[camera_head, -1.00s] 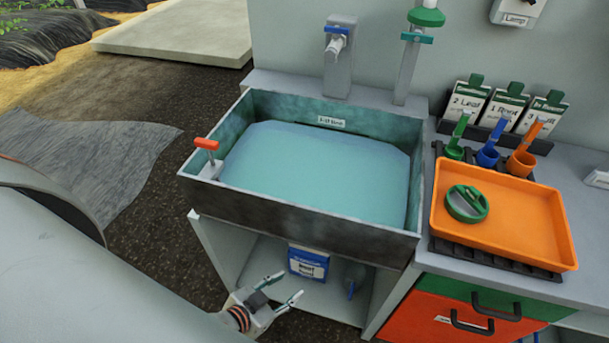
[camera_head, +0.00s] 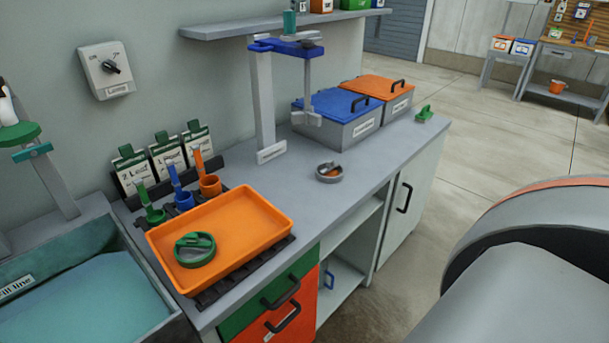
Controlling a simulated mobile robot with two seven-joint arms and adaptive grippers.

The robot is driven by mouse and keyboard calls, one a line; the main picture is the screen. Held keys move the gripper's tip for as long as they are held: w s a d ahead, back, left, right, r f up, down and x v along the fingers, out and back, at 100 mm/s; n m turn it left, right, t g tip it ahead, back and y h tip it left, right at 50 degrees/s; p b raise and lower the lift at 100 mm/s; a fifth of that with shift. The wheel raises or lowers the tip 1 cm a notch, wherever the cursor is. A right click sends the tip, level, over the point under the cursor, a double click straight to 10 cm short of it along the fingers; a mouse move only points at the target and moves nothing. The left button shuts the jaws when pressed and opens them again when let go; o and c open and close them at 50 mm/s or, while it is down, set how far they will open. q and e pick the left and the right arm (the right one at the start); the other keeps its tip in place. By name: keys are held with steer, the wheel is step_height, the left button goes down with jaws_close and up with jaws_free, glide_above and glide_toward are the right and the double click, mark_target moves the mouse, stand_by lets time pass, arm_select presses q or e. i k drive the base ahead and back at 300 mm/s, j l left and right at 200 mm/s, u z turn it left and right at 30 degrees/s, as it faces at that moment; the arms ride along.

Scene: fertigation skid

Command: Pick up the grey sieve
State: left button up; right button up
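A small round grey dish-like thing (camera_head: 329,172) sits on the grey counter right of the orange tray, with something dark and orange-brown in it. It may be the grey sieve, but it is too small to tell. A round thing with a green rim and a grey part across its top (camera_head: 195,249) lies in the orange tray (camera_head: 262,246), near its left side. Neither gripper is in view. Only a large part of my arm shows at the lower right, well apart from both round things.
Green (camera_head: 152,207), blue (camera_head: 181,196) and orange (camera_head: 209,182) scoops stand behind the tray. A stand with a blue top (camera_head: 264,95) and blue-lidded (camera_head: 339,118) and orange-lidded (camera_head: 382,95) boxes stand further right. A water basin (camera_head: 85,300) is at lower left.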

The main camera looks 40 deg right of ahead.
mark_target(329, 171)
steer(key=l+u, duration=0.1)
steer(key=l, duration=0.45)
steer(key=l+u, duration=0.15)
steer(key=l, duration=0.45)
steer(key=l+u, duration=0.1)
steer(key=l, duration=0.45)
steer(key=k+l+u, duration=0.1)
steer(key=l, duration=0.45)
steer(key=k+l+u, duration=0.15)
steer(key=l, duration=0.4)
